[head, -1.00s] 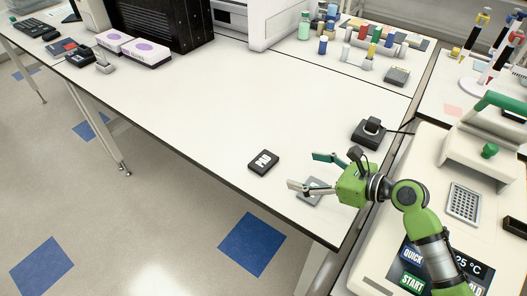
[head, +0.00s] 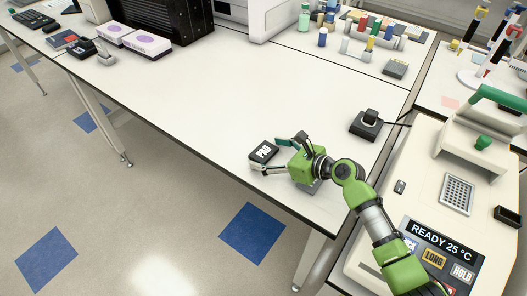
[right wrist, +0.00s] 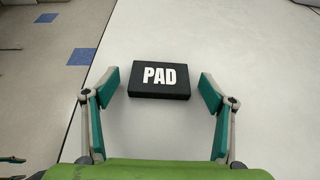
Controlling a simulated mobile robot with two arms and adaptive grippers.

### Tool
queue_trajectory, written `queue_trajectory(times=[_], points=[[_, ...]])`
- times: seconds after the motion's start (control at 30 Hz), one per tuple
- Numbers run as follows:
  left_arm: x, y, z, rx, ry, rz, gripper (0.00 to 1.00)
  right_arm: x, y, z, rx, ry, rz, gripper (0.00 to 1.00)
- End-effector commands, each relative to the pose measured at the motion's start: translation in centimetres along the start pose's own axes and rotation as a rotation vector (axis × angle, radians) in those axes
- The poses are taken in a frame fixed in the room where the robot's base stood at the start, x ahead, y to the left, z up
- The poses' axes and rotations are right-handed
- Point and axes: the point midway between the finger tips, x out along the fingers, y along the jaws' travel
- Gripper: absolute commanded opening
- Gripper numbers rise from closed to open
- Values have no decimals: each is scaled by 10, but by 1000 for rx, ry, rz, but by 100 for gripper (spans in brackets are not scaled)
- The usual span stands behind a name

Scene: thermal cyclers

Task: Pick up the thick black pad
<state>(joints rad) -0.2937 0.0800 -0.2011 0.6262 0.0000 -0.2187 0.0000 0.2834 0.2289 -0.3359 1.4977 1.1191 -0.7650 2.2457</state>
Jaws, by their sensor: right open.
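The thick black pad (head: 263,151), marked "PAD" in white, lies flat on the white table near its front edge. In the right wrist view the pad (right wrist: 159,89) sits just ahead of and between the fingertips, with white table showing on both sides of it. My right gripper (head: 264,157) is open around the near end of the pad and holds nothing. It also shows in the right wrist view (right wrist: 158,90), with a green-faced finger on each side. My left gripper is not in view.
A black device with a cable (head: 366,125) stands to the right. A thermal cycler (head: 440,190) reads "READY 25 °C". The table's middle is clear.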

Motion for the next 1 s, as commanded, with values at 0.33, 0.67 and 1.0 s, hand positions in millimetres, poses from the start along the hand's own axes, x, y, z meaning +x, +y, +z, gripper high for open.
queue_trajectory(times=[0.33, 0.67, 1.0], points=[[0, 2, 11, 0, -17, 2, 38, 1, 0, 0, 0, 0, -1, 50], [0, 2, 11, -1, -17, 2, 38, 1, 0, 0, 0, 0, -1, 35], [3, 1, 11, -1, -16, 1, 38, -8, -1, 24, -5, -5, -2, 35]])
